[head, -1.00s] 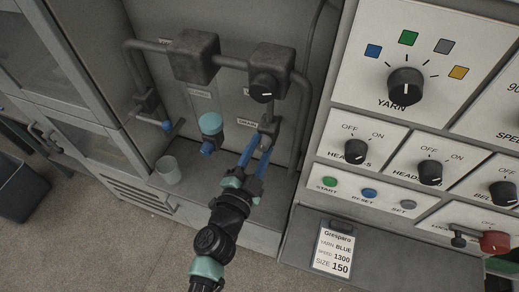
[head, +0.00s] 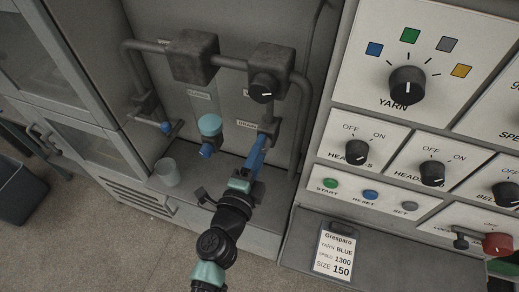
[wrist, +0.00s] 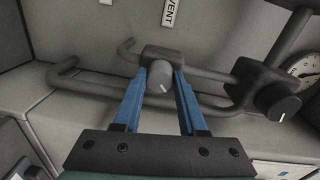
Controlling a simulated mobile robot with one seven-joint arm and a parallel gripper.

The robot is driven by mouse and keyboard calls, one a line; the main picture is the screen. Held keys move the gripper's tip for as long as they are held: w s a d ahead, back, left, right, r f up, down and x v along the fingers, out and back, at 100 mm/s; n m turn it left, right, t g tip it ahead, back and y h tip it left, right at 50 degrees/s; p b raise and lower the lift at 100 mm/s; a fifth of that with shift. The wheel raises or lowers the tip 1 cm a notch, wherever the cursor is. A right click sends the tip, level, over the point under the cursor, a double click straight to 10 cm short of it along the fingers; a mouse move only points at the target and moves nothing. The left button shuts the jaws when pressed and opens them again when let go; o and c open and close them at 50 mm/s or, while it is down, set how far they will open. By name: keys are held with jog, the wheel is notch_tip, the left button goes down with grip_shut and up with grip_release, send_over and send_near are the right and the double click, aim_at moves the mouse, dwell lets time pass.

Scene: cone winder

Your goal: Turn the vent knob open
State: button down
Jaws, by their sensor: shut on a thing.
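My gripper (wrist: 159,78) is shut on the knob, one blue finger on each side. In the head view my gripper (head: 263,138) reaches the pipe valve below the black knob, its fingers seen nearly edge-on and overlapping. The pointer line is tilted in the wrist view; I cannot tell whether the vent is open.
A black knob (head: 262,88) on a grey box (head: 270,62) sits close above the gripper. Pipes (head: 303,100) run beside it. A cup (head: 167,172) stands on the ledge at left. The control panel (head: 345,125) with several knobs is to the right.

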dwell(0.4)
jog(key=shift+c, duration=2.3)
grip_release()
jog(key=shift+s, duration=0.1)
jog(key=b+v, duration=0.4)
jog(key=v, duration=0.8)
jog(key=shift+s, duration=0.4)
jog(key=shift+a, duration=0.1)
